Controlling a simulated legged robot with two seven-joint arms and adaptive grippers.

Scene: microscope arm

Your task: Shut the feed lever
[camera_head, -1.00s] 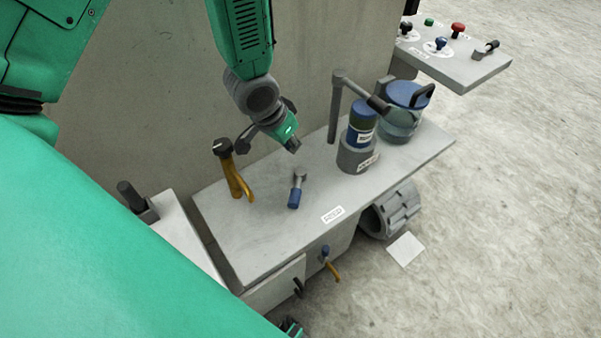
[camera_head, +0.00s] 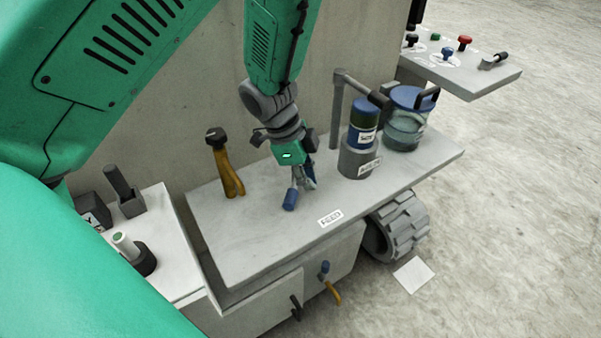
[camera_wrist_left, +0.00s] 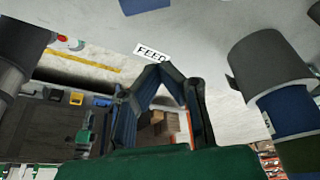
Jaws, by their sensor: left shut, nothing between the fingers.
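The feed lever (camera_head: 290,199) is a short lever with a blue grip and a grey upper part. It stands on the grey bench top (camera_head: 240,240), behind the FEED label (camera_head: 330,217). My left gripper (camera_head: 308,184) points down just right of the lever and partly covers it. Whether they touch cannot be told. In the left wrist view its fingers (camera_wrist_left: 160,72) meet at the tips, shut and empty, near the FEED label (camera_wrist_left: 152,52). My right gripper is not in view.
An orange lever with a black knob (camera_head: 216,137) stands left on the bench. A blue-green bottle in a grey holder (camera_head: 360,160) and a blue-lidded jar (camera_head: 405,130) stand right. A wall rises behind.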

